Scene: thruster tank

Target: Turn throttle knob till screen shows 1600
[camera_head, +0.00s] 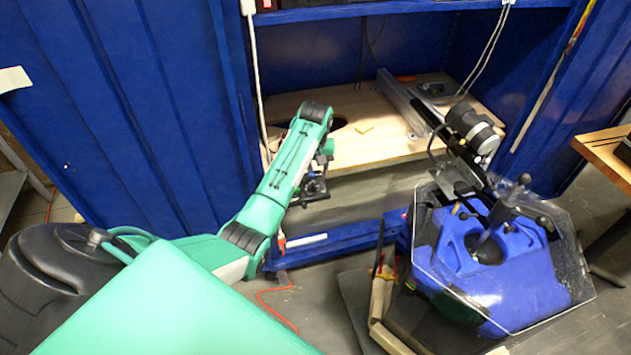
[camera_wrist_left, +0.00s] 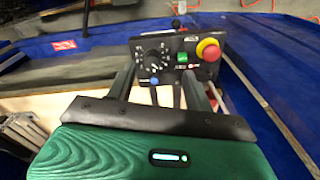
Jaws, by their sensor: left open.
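In the left wrist view a black control panel (camera_wrist_left: 178,60) faces my left gripper (camera_wrist_left: 160,74). It carries a dark round knob (camera_wrist_left: 155,56) with a pale scale around it. A small blue knob (camera_wrist_left: 154,81) is below it. A small green square (camera_wrist_left: 182,57) is in the middle, and a red mushroom button (camera_wrist_left: 208,50) on a yellow ring is at the right. My left gripper is open, its two fingers apart and pointing toward the dial side of the panel, with nothing seen between them. Whether they touch the panel is unclear. No screen number is legible. My right gripper is not in view.
In the head view a wooden bench top (camera_head: 375,145) sits inside a blue frame. White cables hang over the bench.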

